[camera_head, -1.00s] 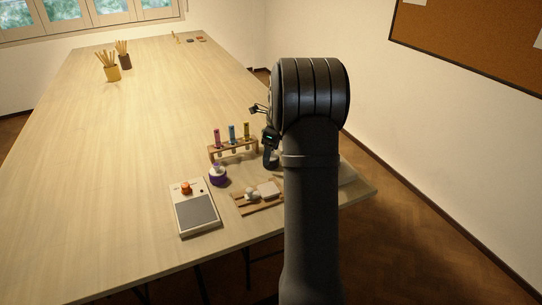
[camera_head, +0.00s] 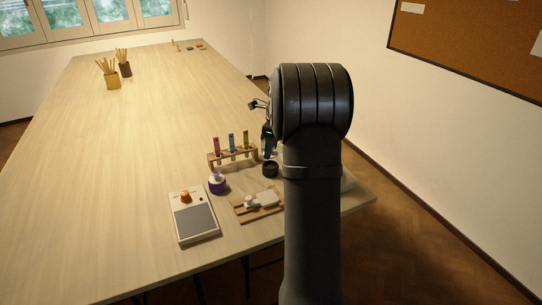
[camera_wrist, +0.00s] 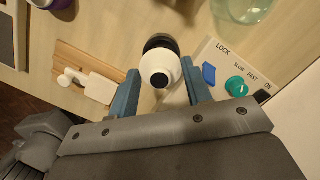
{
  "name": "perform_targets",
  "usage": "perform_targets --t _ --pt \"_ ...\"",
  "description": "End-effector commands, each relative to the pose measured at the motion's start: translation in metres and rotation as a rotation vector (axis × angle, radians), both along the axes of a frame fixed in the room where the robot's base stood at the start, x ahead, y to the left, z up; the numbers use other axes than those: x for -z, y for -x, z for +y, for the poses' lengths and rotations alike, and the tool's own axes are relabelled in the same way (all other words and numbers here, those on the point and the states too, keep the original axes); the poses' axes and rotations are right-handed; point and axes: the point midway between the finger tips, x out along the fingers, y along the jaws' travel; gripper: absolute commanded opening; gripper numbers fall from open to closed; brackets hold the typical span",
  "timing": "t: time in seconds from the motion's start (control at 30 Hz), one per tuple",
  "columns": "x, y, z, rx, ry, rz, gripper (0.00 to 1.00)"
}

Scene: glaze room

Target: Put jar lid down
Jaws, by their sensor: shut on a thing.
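The jar lid (camera_wrist: 172,62), a small white rounded piece with a black round end toward the camera, is between the fingers of my gripper (camera_wrist: 160,68) in the wrist view. The gripper is shut on it. A dark round pot (camera_wrist: 160,41) shows partly behind the lid; I cannot tell whether they touch. In the head view my gripper (camera_head: 268,152) is just above this dark pot (camera_head: 270,170). The lid cannot be made out there.
In the wrist view, a control panel with a green knob (camera_wrist: 236,87) is right of the fingers. The table's left side is clear.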

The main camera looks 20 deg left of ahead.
Motion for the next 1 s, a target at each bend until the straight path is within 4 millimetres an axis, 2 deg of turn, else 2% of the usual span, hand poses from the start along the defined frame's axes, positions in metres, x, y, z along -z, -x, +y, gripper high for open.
perform_targets --t 0.1,0.3,0.53,0.67,0.83,1.0 --pt "-0.016 0.003 -0.030 0.006 0.000 -0.001 0.23" --pt "-0.043 0.008 -0.075 0.005 0.000 -0.001 0.23" --pt "-0.061 0.011 -0.107 0.003 0.001 0.001 0.23" --pt "-0.059 0.022 -0.098 -0.001 0.001 0.003 0.23" --pt "-0.045 0.046 -0.065 -0.004 0.002 0.003 0.23" --pt "-0.032 0.059 -0.041 -0.001 0.002 0.003 0.23"
